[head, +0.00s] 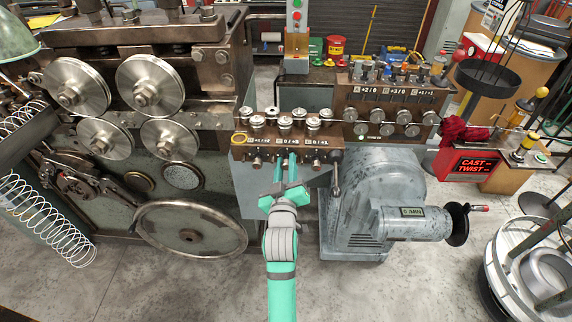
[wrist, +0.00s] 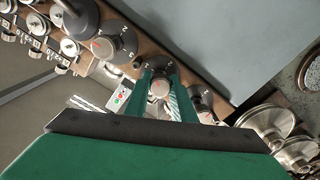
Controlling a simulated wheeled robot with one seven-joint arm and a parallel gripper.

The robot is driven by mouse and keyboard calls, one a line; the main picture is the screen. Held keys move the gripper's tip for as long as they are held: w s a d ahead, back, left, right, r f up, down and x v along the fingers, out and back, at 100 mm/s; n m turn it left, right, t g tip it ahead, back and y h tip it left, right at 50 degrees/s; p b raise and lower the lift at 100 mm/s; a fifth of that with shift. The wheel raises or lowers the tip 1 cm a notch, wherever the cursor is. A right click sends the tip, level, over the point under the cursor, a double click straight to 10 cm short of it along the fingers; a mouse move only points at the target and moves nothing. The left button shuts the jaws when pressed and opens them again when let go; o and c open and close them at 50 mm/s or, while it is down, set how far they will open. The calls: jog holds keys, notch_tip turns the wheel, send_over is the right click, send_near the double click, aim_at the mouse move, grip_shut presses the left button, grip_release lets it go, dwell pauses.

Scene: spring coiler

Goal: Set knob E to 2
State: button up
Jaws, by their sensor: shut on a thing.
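My gripper (head: 285,162) reaches up to the front of the left knob block (head: 325,155), at its middle. In the wrist view its two green fingers (wrist: 161,88) are shut on a small round metal knob (wrist: 159,89), one finger on each side. Another knob with a dial (wrist: 114,42) sits up and left of it, with a red mark on it. The block carries several silver knobs (head: 285,122) on top and small number plates on its front. No letter E is legible, so I cannot tell which knob is E or the held knob's setting.
A second knob block (head: 390,97) stands to the right, above a grey motor housing (head: 365,195) with a black handwheel (head: 457,224). Large rollers (head: 150,85) and a big wheel (head: 190,228) are on the left. A lever (head: 336,178) hangs just right of my gripper.

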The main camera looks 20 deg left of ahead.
jog(key=m, duration=0.6)
jog(key=shift+f, duration=0.1)
jog(key=m, duration=0.6)
jog(key=shift+m, duration=0.3)
dwell(0.3)
jog(key=o, duration=1.1)
jog(key=shift+c, duration=0.2)
jog(key=shift+d, duration=0.15)
jog(key=v, duration=1)
jog(key=shift+s, duration=0.35)
